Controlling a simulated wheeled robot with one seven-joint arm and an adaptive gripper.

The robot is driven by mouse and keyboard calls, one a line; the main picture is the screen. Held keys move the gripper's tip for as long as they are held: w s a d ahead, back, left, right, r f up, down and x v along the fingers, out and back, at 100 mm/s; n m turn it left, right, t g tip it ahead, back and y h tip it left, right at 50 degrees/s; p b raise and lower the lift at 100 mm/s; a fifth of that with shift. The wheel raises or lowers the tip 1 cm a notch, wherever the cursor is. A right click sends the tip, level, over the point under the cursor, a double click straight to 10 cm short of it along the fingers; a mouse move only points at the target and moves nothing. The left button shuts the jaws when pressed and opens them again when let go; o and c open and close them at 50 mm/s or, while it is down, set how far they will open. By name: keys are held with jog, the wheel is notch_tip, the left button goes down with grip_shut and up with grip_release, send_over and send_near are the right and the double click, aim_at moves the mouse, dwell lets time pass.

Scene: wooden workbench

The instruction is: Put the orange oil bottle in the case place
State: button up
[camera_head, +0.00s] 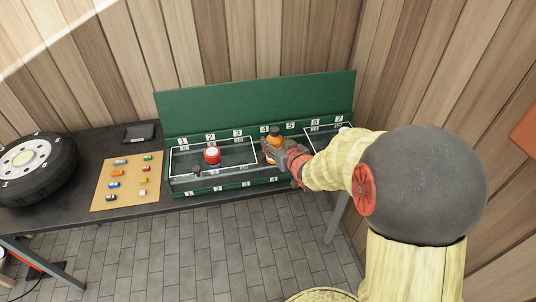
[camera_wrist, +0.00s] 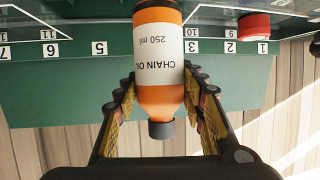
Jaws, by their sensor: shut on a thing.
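The orange oil bottle (camera_head: 275,140), with a dark cap and a white "CHAIN OIL 250 ml" label, stands out in the wrist view (camera_wrist: 158,45). My gripper (camera_head: 284,154) is shut on it, with one finger on each side near its shoulder in the wrist view (camera_wrist: 162,88). The green case (camera_head: 255,97) lies open with its lid up and numbered white tags along its edges. The bottle is over the case's middle, near tags 4 and 5. My gripper hides its lower part in the head view, so I cannot tell whether it touches the case floor.
A red round tin (camera_head: 212,156) sits in the case's left part. A small white item (camera_head: 345,128) is at the right end, partly hidden by my arm. A board with several small coloured parts (camera_head: 128,182), a black tray (camera_head: 139,132) and a wheel (camera_head: 37,165) are left.

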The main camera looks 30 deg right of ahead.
jog(key=shift+w+d+f+b, duration=0.45)
jog(key=shift+w+f+b, duration=0.45)
jog(key=shift+w+f, duration=0.7)
jog(key=shift+w+d+f+b, duration=0.4)
jog(key=shift+w+f+b, duration=0.75)
jog(key=shift+f, duration=0.8)
jog(key=shift+w+d+f+b, duration=0.45)
jog(key=shift+w+f+b, duration=0.25)
jog(key=shift+w+f, duration=1)
jog(key=shift+f, duration=0.2)
jog(key=o, duration=1.3)
jog(key=shift+s, duration=0.1)
jog(key=shift+o, duration=0.4)
